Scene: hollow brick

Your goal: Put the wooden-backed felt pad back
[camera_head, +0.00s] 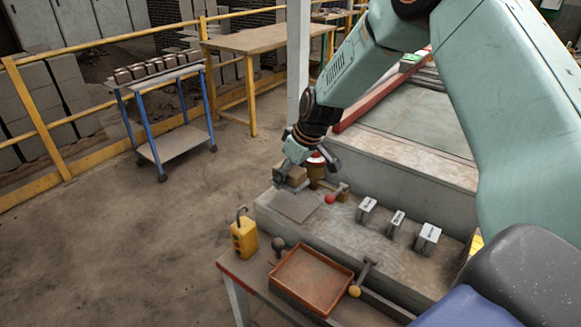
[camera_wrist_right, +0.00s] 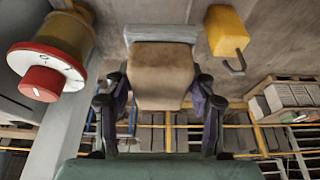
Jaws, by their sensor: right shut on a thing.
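The wooden-backed felt pad (camera_head: 295,175) is a small brown block in my right gripper, just above the far end of a concrete ledge. In the right wrist view the brown block (camera_wrist_right: 160,78) sits between the two fingers of my right gripper (camera_wrist_right: 160,100), which is shut on it. Its felt face cannot be made out clearly. A flat grey square plate (camera_head: 297,205) lies on the ledge, nearer the head camera than the block. A grey piece (camera_wrist_right: 160,34) shows beyond the block in the wrist view. My left gripper is not in view.
A brass cylinder with a red-and-white dial (camera_wrist_right: 47,70) stands close beside the gripper. Small labelled blocks (camera_head: 397,222) stand along the ledge. A blue-legged trolley (camera_head: 170,100) stands behind.

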